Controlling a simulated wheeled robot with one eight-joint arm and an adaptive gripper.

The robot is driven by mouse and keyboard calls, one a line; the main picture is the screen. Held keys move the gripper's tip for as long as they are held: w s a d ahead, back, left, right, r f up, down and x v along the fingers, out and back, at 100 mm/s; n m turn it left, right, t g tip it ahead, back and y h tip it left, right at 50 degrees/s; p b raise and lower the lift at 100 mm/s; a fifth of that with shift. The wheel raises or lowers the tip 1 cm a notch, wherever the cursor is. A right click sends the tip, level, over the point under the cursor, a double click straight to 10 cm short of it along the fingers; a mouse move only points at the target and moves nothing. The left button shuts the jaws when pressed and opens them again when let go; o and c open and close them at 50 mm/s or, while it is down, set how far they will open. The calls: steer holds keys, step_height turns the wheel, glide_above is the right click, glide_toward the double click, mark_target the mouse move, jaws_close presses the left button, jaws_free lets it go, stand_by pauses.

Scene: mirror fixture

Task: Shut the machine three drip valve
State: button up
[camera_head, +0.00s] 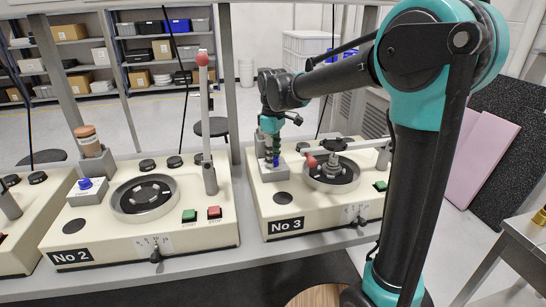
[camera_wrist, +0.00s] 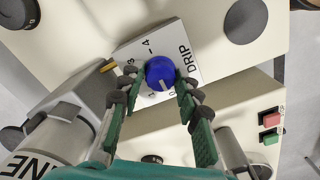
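Machine three (camera_head: 330,212), cream and marked No 3, stands right of centre in the head view. Its drip valve is a blue knob (camera_wrist: 160,72) on a grey block (camera_wrist: 185,40) lettered DRIP; in the head view the block (camera_head: 270,174) shows below my gripper. The knob's pale pointer line points toward the bottom of the wrist view; the digits there are partly hidden. The 3 and 4 lie on its upper left. My gripper (camera_wrist: 158,90), also in the head view (camera_head: 272,156), is open with its green fingers on either side of the knob. I cannot tell whether they touch it.
A red-balled lever (camera_head: 312,162) and a round chuck (camera_head: 332,172) sit just right of the valve. Machine two (camera_head: 70,232) stands to the left with an upright red-topped lever (camera_head: 207,120). Red and green buttons (camera_wrist: 270,128) lie right in the wrist view.

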steer(key=shift+o, duration=1.2)
steer(key=shift+r, duration=0.1)
step_height(320, 180, up, 12)
steer(key=shift+s, duration=0.1)
